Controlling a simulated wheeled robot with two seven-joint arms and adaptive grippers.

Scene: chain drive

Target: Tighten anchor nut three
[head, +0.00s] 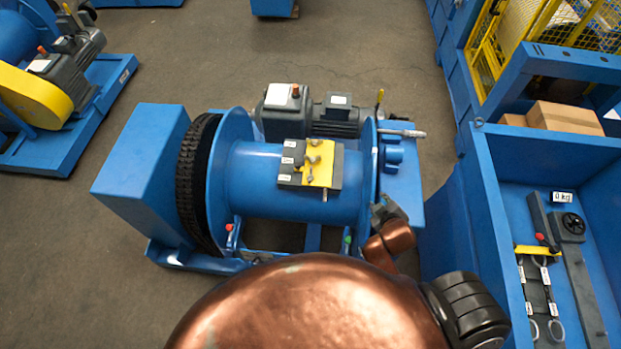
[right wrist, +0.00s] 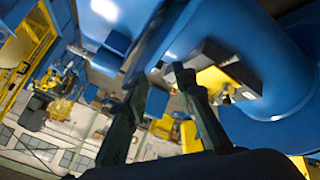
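A blue winch drum (head: 260,185) stands in the middle of the head view. On it sits a dark block with a yellow plate (head: 322,165), metal nuts (head: 313,158) and small white labels along its left side. The label digits are too small to read, so I cannot tell which nut is three. The plate also shows in the right wrist view (right wrist: 214,78). My right gripper (head: 385,208) is at the drum's right flange, below and right of the plate. In the right wrist view its dark fingers (right wrist: 160,80) are apart with nothing seen between them. My left gripper is not in view.
A chain (head: 192,175) runs around the left flange. A motor (head: 335,115) stands behind the drum, and a metal lever (head: 402,132) sticks out at right. A blue bin (head: 482,190) with tools and a scale display stands on the right. Grey floor lies between.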

